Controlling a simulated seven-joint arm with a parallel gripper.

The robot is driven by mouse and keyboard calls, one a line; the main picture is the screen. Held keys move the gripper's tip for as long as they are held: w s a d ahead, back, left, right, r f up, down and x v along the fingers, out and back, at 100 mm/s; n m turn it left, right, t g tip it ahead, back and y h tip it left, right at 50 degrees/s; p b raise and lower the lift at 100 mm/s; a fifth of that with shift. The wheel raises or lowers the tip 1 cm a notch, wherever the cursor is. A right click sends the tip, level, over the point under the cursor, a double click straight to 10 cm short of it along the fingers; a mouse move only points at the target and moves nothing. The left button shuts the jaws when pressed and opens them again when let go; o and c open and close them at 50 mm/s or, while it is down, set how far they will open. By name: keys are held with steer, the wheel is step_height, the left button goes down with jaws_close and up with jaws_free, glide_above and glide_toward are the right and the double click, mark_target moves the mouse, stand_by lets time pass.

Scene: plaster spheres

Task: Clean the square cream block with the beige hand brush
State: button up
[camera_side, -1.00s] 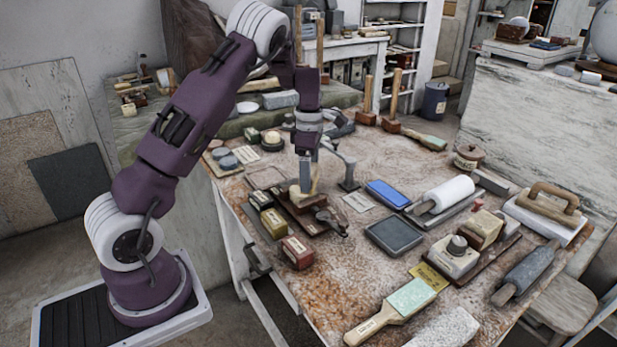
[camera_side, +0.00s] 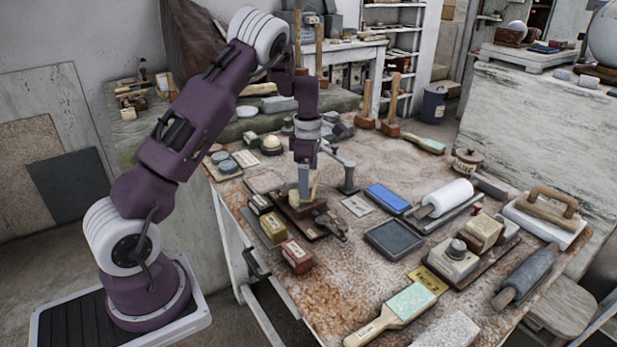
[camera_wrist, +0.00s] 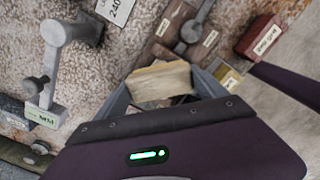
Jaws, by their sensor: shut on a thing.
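My gripper (camera_side: 304,190) is shut on a pale beige, streaky piece, which I take to be the beige hand brush (camera_wrist: 160,82); it shows between the fingers in the wrist view. Only part of it shows, so its handle and bristles cannot be told apart. My gripper points down over a dark brown wooden clamp stand (camera_side: 328,222) on the worktable (camera_side: 350,280). The brush is at or just above this stand; contact cannot be seen. I cannot make out the square cream block at the stand, where the brush and fingers cover the view.
A red box (camera_side: 297,255) and small labelled boxes stand left of the clamp stand. A grey metal post (camera_side: 348,178) rises close behind it. A blue pad (camera_side: 387,197) and a dark slab (camera_side: 393,238) lie to the right. A cream box with a knob (camera_side: 453,262) stands farther right.

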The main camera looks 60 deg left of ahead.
steer(key=shift+f, duration=0.25)
steer(key=shift+w+a, duration=0.75)
steer(key=shift+a, duration=0.05)
steer(key=shift+s+d, duration=1.55)
steer(key=shift+w, duration=0.1)
steer(key=shift+w+a, duration=1.45)
steer(key=shift+a, duration=0.1)
steer(key=shift+s+d, duration=1.55)
